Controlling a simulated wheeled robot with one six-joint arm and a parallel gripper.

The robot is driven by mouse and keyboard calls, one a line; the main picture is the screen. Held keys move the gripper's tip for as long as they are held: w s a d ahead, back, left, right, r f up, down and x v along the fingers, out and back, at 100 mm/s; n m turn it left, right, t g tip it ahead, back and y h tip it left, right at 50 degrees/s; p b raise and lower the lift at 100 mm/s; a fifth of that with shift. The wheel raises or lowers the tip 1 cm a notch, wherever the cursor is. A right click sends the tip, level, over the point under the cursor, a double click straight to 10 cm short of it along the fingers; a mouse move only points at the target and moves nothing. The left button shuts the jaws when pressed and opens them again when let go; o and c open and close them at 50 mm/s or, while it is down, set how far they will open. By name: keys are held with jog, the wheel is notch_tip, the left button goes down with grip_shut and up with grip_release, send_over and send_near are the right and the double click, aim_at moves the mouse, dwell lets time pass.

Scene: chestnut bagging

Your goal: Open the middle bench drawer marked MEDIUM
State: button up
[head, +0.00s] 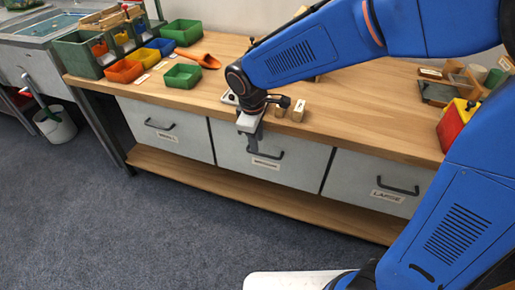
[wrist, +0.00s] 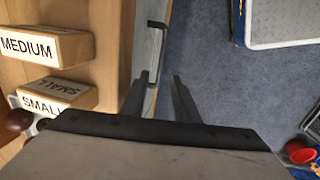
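The middle drawer (head: 270,168) has a grey front, a label that looks like MEDIUM and a dark bar handle (head: 265,154). Its front looks flush with the drawers beside it. In the head view my gripper (head: 253,146) points down in front of this drawer, close to the left part of the handle. In the wrist view the two fingers of my gripper (wrist: 160,78) are apart with nothing held. The handle (wrist: 163,50) shows beyond the fingertips, its near end between them in the picture. I cannot tell whether they touch.
The left drawer (head: 165,128) and the right drawer (head: 375,186), marked LARGE, look closed. Wooden blocks marked MEDIUM (wrist: 45,46) and SMALL (wrist: 62,92) stand on the bench top near its edge. A lower shelf (head: 230,188) runs below the drawers. Carpet in front is clear.

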jog(key=shift+w+d+f, duration=0.1)
jog(key=shift+w+f, duration=0.15)
jog(key=shift+f, duration=1.05)
jog(key=shift+w+d+f, duration=0.1)
jog(key=shift+w+f, duration=0.1)
jog(key=shift+f, duration=1.1)
jog(key=shift+a, duration=0.1)
grip_shut()
